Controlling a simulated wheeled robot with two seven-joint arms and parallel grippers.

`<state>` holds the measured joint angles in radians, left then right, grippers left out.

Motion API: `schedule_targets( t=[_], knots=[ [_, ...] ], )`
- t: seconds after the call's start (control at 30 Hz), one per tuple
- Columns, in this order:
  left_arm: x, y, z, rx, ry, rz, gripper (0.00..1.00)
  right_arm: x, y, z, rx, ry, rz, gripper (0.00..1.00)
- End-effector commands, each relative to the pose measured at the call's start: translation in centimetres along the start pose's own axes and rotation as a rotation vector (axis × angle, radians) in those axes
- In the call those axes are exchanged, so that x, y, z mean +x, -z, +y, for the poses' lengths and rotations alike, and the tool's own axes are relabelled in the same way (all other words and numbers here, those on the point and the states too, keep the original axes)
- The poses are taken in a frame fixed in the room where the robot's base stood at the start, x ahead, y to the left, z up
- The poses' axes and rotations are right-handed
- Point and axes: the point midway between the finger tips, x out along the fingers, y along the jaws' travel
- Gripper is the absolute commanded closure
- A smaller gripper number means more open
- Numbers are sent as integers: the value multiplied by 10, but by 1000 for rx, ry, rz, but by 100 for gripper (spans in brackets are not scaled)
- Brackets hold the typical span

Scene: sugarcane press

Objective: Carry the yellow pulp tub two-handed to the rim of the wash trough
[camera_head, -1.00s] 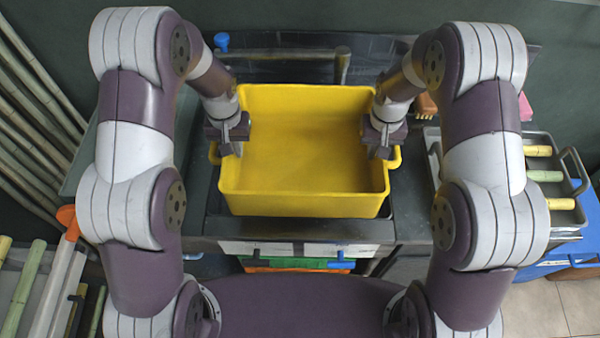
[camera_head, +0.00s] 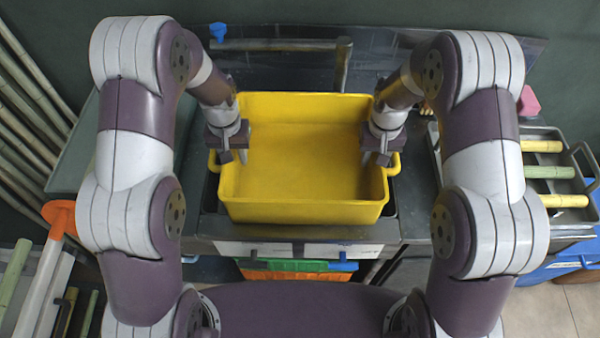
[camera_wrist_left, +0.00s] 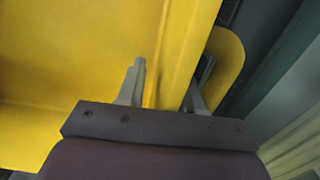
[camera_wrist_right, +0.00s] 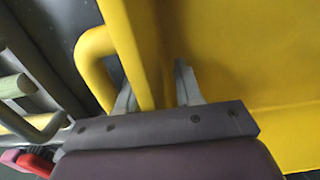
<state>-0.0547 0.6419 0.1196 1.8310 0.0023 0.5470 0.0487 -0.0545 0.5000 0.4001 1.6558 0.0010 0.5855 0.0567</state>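The yellow pulp tub (camera_head: 300,212) sits level in the middle of the head view, looking empty, over a dark grey bench-like unit. My left gripper (camera_head: 230,156) is closed over its left wall, one finger inside and one outside by the side handle, as the left wrist view (camera_wrist_left: 168,88) shows. My right gripper (camera_head: 378,158) holds the right wall the same way, with the right handle (camera_wrist_right: 95,55) outside the fingers. A dark basin-like surface (camera_head: 290,72) behind the tub may be the wash trough. The tub hides what lies under it, so contact cannot be told.
A grey tray (camera_head: 566,150) with cane pieces stands at right above a blue bin (camera_head: 545,266). A bar with a post (camera_head: 343,65) crosses behind the tub. Cane poles (camera_head: 30,95) lean at left. Green and orange crates (camera_head: 295,272) sit below the front edge.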

Motion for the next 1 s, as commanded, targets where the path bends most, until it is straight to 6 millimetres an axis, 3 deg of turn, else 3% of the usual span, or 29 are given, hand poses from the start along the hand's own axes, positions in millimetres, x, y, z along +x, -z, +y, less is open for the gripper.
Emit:
schedule_targets(
  t=[0.27, 0.53, 0.73, 0.87, 1.0],
  knots=[
    [-8, 1, 0, 0, 0, 2, 64, -1, 0, 0, 0, 0, 0, 64],
    [-58, 0, 0, 0, 0, 4, 64, 0, 0, 1, 0, -1, 0, 64],
    [-79, 0, 0, 0, 0, 1, 64, -2, 0, 1, 0, -1, 1, 64],
    [-81, 0, 0, 0, 0, -1, 64, -21, 1, 0, 0, 0, 5, 64],
    [-81, 0, 0, 0, 0, 0, 64, -59, 1, 0, 0, 0, 8, 64]
  ],
)
